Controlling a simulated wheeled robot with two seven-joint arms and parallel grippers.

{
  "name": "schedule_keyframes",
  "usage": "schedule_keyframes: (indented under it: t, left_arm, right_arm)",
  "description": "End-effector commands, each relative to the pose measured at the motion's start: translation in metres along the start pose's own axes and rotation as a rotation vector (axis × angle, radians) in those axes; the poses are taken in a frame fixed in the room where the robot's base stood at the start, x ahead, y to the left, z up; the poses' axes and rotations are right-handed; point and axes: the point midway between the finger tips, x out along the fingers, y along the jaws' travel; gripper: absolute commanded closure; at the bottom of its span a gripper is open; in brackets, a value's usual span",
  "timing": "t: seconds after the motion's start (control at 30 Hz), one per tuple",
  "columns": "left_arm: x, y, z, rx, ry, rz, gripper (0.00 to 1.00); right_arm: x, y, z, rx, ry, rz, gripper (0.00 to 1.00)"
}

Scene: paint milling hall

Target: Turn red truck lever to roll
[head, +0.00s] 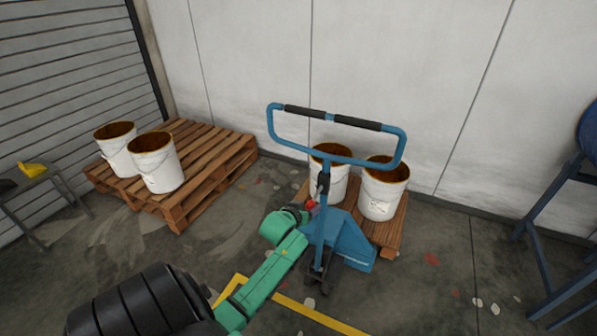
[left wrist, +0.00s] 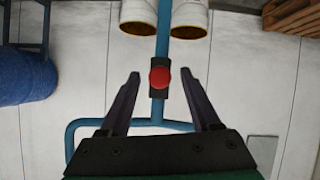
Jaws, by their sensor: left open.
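The blue pallet truck (head: 343,238) stands in the middle of the head view, its looped handle with black grips (head: 333,117) raised. A small red lever knob (head: 311,204) shows low on its shaft, beside the end of my left arm. In the left wrist view, which is upside down, the red knob (left wrist: 160,78) sits in front of a black block on the blue shaft. My left gripper (left wrist: 160,76) is open, one finger on each side of the knob in the picture. A gap shows on both sides; I cannot tell how deep the knob is between them. My right gripper is out of view.
Two white buckets (head: 382,190) stand on a wooden pallet (head: 393,232) behind the truck. Another pallet (head: 212,158) with two buckets is at the left. A small table (head: 31,179) is at the left edge, a blue stand (head: 552,205) at the right. Floor is clear in front.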

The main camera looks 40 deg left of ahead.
Motion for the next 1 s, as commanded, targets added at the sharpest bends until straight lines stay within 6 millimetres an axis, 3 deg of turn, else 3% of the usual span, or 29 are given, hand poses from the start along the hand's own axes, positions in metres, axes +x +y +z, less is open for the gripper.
schedule_keyframes:
  t: [0.3,0.5,1.0]
  left_arm:
    - [-0.082,0.000,0.003,-0.001,-0.003,0.000,0.36]
    - [-0.118,0.000,0.002,-0.001,-0.003,0.000,0.36]
    - [-0.123,0.000,0.000,0.000,-0.001,0.000,0.36]
  right_arm:
    - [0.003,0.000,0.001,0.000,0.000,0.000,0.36]
    - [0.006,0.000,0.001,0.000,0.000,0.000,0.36]
    - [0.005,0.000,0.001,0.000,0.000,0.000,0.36]
